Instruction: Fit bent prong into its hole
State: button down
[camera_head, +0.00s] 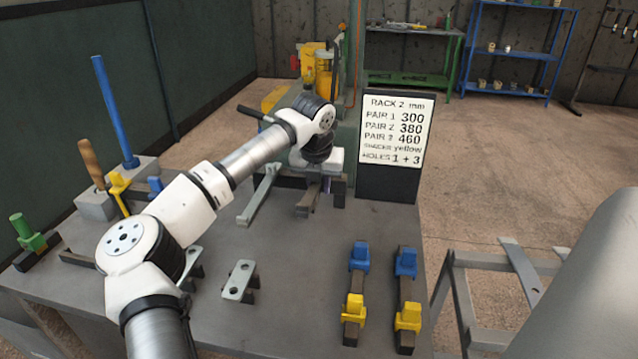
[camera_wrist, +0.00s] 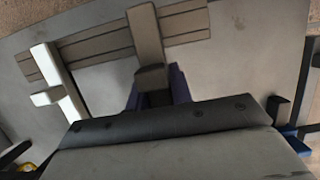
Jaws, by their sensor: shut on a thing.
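My gripper (camera_head: 322,172) is over the back of the grey bench, pointing down at a dark rack bar (camera_head: 285,181). In the wrist view its dark, purple-edged fingers (camera_wrist: 156,92) are shut around the near end of a grey-brown prong (camera_wrist: 147,38), which lies across the rack bar (camera_wrist: 105,46). The same prong shows below my gripper in the head view (camera_head: 308,202). A paler prong (camera_head: 259,195) crosses the bar to the left, also in the wrist view (camera_wrist: 58,85). The hole and the prong's seating are hidden, so I cannot tell whether it is in.
A sign (camera_head: 397,132) stands right of the rack, reading spacer yellow, holes 1 + 3. Two bars with blue blocks (camera_head: 359,257) and yellow blocks (camera_head: 408,317) lie at front right. A small two-hole plate (camera_head: 239,279) stands mid-bench. A blue rod (camera_head: 114,110) rises at left.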

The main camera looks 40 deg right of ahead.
jog(key=shift+f+b, duration=0.4)
jog(key=shift+f, duration=0.2)
jog(key=c, duration=1.3)
grip_release()
jog(key=shift+r, duration=0.1)
jog(key=shift+o, duration=0.7)
jog(key=b+v, duration=0.1)
jog(key=v, duration=1.2)
jog(key=shift+s+a+r, duration=0.1)
jog(key=shift+a+r, duration=0.05)
jog(key=shift+r, duration=0.2)
